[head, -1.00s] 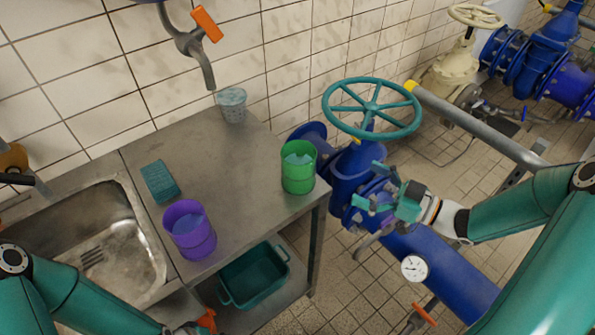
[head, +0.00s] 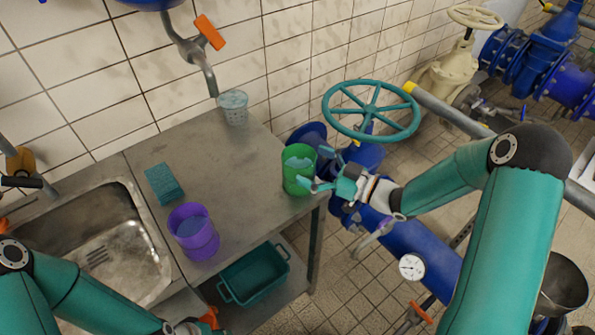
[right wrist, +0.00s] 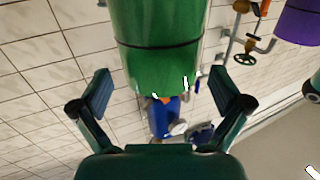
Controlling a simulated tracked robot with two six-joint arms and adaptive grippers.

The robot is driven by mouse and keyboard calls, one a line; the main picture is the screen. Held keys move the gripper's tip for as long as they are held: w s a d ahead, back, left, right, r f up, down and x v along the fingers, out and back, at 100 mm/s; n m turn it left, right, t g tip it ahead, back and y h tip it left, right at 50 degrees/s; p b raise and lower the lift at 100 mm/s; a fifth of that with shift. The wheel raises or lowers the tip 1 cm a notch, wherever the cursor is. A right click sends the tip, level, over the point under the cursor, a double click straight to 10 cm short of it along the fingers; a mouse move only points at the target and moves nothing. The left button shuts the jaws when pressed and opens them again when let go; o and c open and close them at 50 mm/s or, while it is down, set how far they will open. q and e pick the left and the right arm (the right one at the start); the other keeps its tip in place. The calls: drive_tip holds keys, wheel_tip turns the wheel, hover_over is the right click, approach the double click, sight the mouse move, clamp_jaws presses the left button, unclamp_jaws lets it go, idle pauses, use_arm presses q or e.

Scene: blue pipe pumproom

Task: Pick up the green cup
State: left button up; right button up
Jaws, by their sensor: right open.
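The green cup (head: 295,178) stands upright on the right end of the metal counter, with something light blue inside. My right gripper (head: 318,168) is open at the cup's right side, its fingers pointing toward the cup. In the right wrist view the green cup (right wrist: 160,60) fills the upper middle, in the gap between the two spread fingers of the right gripper (right wrist: 160,92). Clear gaps show on both sides, and I cannot tell how deep the cup sits between the fingertips.
A purple cup (head: 193,232) stands at the counter's (head: 235,170) front, beside a teal sponge (head: 164,184). A pale cup (head: 233,106) stands at the back by the wall. A sink (head: 85,240) lies left. A teal handwheel (head: 371,111) rises right of the green cup.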

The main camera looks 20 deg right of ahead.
sight(286, 154)
drive_tip(key=x, duration=0.3)
drive_tip(key=shift+w+a+p, duration=0.15)
drive_tip(key=shift+a+p, duration=0.05)
drive_tip(key=shift+p, duration=0.15)
drive_tip(key=c, duration=1.6)
drive_tip(key=shift+c, duration=0.5)
